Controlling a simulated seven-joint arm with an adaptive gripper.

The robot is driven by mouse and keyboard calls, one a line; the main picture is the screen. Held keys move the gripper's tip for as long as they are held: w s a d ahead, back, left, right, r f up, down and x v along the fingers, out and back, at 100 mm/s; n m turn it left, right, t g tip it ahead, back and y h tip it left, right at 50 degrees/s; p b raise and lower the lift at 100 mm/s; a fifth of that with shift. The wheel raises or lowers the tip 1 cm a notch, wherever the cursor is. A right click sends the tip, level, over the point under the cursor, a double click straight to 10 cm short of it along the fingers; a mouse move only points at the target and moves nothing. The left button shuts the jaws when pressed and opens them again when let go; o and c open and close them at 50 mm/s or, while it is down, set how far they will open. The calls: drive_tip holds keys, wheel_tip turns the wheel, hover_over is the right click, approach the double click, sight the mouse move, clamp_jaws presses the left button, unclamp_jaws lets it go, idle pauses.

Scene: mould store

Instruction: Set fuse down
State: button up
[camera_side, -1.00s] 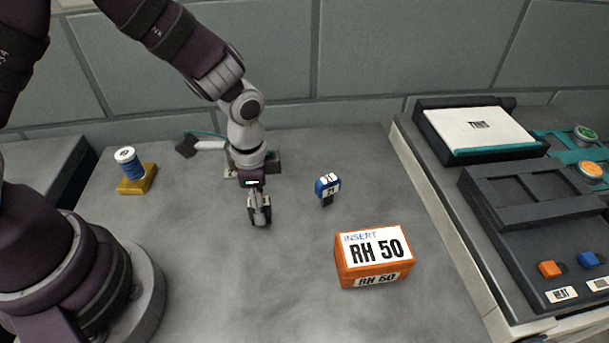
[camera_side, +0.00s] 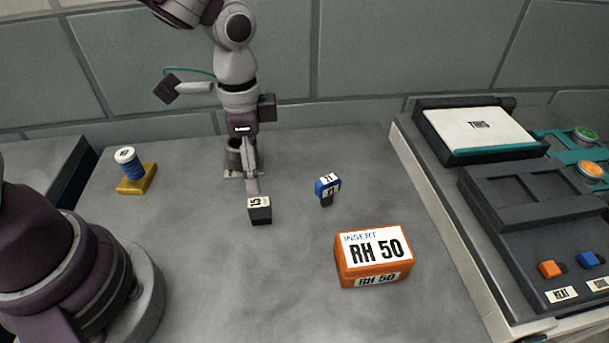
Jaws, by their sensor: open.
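A dark block-shaped fuse (camera_side: 260,216) with a cream number label on top stands on the grey bench in the middle left. A blue fuse (camera_side: 327,185) with white number labels stands upright to its right, on a dark lower part. My gripper (camera_side: 252,188) is open, pointing down just above and behind the dark fuse. Its fingers overlap one another in this view, and I cannot tell whether they still touch the dark fuse's top.
A blue spool on a yellow base (camera_side: 137,180) stands at left. A small brownish cylinder (camera_side: 233,158) stands behind my gripper. A dark panel (camera_side: 520,208) fills the right.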

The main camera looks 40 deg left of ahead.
sight(257, 202)
drive_tip(key=s+a+r+n+t, duration=0.2)
drive_tip(key=s+a+r+n, duration=0.1)
drive_tip(key=r+n, duration=0.1)
drive_tip(key=s+a+r+n+t, duration=0.3)
drive_tip(key=s+r+n, duration=0.1)
drive_tip(key=r, duration=0.3)
drive_tip(key=shift+a, duration=0.4)
drive_tip(key=shift+o, duration=0.8)
drive_tip(key=shift+s+a+r+n+t, duration=0.15)
drive_tip(key=shift+s+n+t, duration=0.15)
drive_tip(key=shift+n, duration=0.2)
drive_tip(key=o, duration=0.4)
